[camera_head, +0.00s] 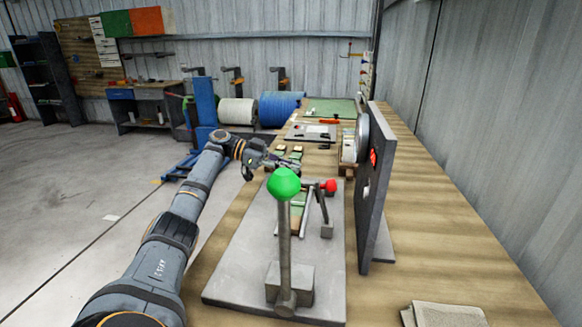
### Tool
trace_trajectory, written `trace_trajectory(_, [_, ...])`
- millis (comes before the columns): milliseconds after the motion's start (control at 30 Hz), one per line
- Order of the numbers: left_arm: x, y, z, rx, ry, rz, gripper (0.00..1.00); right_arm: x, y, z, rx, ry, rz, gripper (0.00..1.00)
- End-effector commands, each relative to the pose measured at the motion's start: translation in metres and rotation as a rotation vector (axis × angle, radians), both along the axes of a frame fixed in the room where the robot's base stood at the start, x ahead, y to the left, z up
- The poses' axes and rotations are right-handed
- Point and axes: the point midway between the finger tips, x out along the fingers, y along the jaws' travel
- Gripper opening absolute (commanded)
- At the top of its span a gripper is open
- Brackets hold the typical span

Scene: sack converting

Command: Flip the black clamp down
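A grey metal plate (240,265) lies on the wooden bench. At its front an upright grey lever with a green knob (284,183) rises from a grey block. Behind it a dark, slanting bar (321,206) with a red knob (330,186) stands raised from a small grey block; it looks like the black clamp. A framed green piece (297,215) lies beside it, partly hidden by the green-knobbed lever. My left gripper (275,160) is above the plate's far end, to the left of and beyond the red knob. Its finger opening is too small to judge. My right gripper is out of view.
A dark upright panel (376,190) stands right of the plate. A folded grey cloth (445,315) lies at the front right. Small parts and a green mat (332,107) lie farther back. The bench right of the panel is clear.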

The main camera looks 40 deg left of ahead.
Motion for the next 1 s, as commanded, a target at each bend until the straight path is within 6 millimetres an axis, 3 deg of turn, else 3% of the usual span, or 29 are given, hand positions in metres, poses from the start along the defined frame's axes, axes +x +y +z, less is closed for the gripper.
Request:
trace_trajectory(33, [-0.002,0.001,-0.015,0.009,0.031,-0.003,0.0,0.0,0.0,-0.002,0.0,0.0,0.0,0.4])
trace_trajectory(133, [-0.004,0.004,-0.013,0.009,0.031,-0.001,0.0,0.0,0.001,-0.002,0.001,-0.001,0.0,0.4])
trace_trajectory(600, [-0.038,0.056,0.021,0.005,0.001,0.001,0.0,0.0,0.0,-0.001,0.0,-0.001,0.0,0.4])
trace_trajectory(1000, [-0.04,0.058,0.023,0.005,-0.003,0.0,0.0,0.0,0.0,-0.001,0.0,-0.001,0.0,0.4])
